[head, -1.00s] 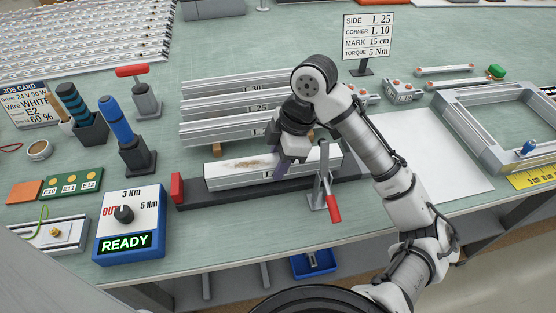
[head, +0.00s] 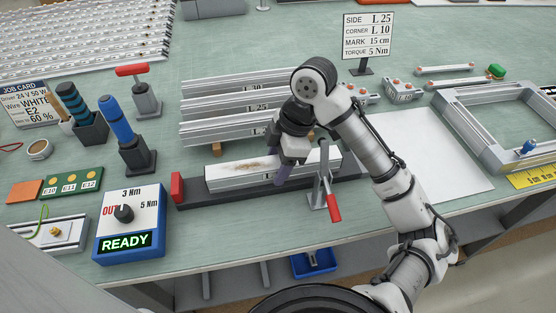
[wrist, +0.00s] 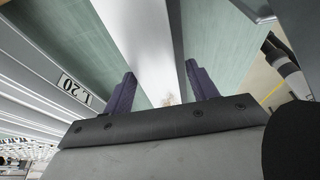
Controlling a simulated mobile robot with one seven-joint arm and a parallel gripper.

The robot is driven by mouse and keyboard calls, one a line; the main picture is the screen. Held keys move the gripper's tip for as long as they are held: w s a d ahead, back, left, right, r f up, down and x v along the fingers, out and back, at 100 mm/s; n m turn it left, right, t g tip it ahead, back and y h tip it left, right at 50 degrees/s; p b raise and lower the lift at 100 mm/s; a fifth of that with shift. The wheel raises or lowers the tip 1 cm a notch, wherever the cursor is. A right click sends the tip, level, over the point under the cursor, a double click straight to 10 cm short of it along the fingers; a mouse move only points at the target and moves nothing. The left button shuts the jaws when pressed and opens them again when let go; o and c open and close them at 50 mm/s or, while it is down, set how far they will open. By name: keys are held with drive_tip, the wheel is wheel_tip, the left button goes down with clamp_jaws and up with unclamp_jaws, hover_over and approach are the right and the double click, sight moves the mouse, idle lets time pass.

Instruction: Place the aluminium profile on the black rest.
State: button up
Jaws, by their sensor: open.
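The aluminium profile (head: 232,176), a pale bar with a brownish smudge on top, lies lengthwise along the black rest (head: 192,199) in the head view. It looks seated on the rest, though the contact underneath is hidden. My gripper (head: 283,177) is over the right half of the profile, pointing down, and hides a little of it. In the wrist view the two purple fingers of my gripper (wrist: 160,82) stand apart. The profile (wrist: 143,35) runs between them and looks clear of both.
A red end block (head: 177,187) stands at the rest's left end. A clamp with a red handle (head: 333,207) stands close to my gripper's right. Several labelled profiles (head: 225,108) lie behind. The READY box (head: 128,225) is at front left, white sheet (head: 435,150) at right.

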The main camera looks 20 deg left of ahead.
drive_tip(key=v, duration=1.2)
drive_tip(key=shift+b, duration=0.3)
